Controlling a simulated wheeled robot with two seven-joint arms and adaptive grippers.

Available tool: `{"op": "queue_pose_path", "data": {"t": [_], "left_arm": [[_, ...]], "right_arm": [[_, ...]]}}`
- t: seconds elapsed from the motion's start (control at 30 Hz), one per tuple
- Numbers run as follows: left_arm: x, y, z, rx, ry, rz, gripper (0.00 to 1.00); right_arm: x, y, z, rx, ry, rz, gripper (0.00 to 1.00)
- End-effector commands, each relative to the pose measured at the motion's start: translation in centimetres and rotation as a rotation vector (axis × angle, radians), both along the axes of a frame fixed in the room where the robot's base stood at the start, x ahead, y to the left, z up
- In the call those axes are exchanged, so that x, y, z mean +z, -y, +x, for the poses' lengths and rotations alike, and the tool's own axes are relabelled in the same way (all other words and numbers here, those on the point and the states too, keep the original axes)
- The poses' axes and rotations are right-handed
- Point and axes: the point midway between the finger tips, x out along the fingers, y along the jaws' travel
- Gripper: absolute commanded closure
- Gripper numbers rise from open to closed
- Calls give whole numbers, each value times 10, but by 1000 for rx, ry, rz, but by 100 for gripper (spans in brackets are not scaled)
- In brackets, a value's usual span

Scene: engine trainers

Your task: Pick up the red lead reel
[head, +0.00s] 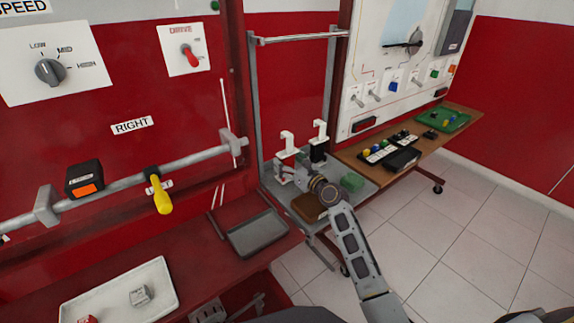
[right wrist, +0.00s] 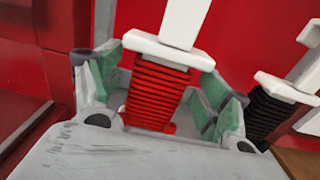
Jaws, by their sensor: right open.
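The red lead reel (right wrist: 155,92), ribbed and red with a white flange and post on top, stands between the fingers of my right gripper (right wrist: 160,95) in the right wrist view. The green-padded fingers are open on either side of it, with a gap visible at the left; contact at the right is unclear. In the head view, its white hooked top (head: 287,143) shows above my right gripper (head: 284,174), which hides its lower part. Grey parts low in the head view look like my left arm; its jaws cannot be made out.
A black reel (head: 318,153) with a similar white top stands close to the right of the red one. A brown block (head: 308,207) and a green block (head: 352,182) lie near my right wrist. An upright metal frame (head: 256,90) rises behind. A grey tray (head: 257,234) sits at left.

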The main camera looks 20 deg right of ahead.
Motion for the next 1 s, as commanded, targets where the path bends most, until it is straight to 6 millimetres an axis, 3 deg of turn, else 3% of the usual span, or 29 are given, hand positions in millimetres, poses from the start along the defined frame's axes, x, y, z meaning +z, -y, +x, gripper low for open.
{"op": "queue_pose_path", "data": {"t": [0.4, 0.8, 1.0], "left_arm": [[3, 0, 4, -1, 9, -1, 33], [-1, -1, 1, -3, 0, 4, 33], [0, -1, 2, -2, 3, 3, 33]], "right_arm": [[0, 0, 0, 0, 0, 0, 23], [0, 0, 0, 0, 0, 0, 75], [1, 0, 0, 0, 2, 1, 76]]}}
